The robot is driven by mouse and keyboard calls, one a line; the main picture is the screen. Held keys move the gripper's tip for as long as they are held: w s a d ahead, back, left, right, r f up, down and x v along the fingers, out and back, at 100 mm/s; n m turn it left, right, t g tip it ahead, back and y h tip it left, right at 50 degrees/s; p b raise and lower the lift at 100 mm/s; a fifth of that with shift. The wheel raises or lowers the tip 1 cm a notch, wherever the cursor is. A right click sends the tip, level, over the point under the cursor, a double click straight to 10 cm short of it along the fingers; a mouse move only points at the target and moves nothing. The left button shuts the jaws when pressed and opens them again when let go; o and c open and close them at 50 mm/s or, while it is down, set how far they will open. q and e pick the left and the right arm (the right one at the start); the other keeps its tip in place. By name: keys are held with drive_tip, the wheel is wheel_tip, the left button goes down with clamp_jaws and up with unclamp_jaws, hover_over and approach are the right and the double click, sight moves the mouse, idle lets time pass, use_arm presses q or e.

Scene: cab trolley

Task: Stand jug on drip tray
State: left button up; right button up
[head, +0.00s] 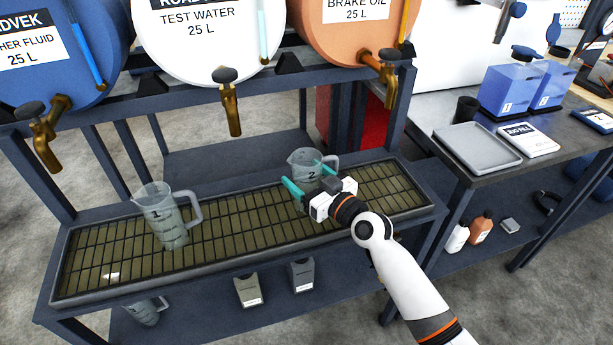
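The drip tray (240,222) is a long dark tray with a grid, set in the rack below the taps. A clear jug marked 1 (170,222) stands upright on its left part. A clear jug marked 2 (306,160) is upright over its right half; my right gripper partly covers its lower part, so its contact with the grid is hard to see. My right gripper (306,174) has its teal fingers on either side of jug 2. Whether they press on it I cannot tell. My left gripper is not in view.
Above hang a blue drum (60,50), a white test water drum (205,35) and an orange brake oil drum (355,30), each with a tap. Another jug (145,310) shows below the tray. A bench at right holds a grey tray (477,146) and blue containers (510,92).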

drive_tip(key=shift+o, duration=0.5)
drive_tip(key=shift+r, duration=0.1)
drive_tip(key=v, duration=1.1)
drive_tip(key=shift+d+b, duration=0.1)
drive_tip(key=shift+b, duration=0.2)
drive_tip(key=shift+s+d, duration=0.3)
drive_tip(key=shift+s, duration=0.1)
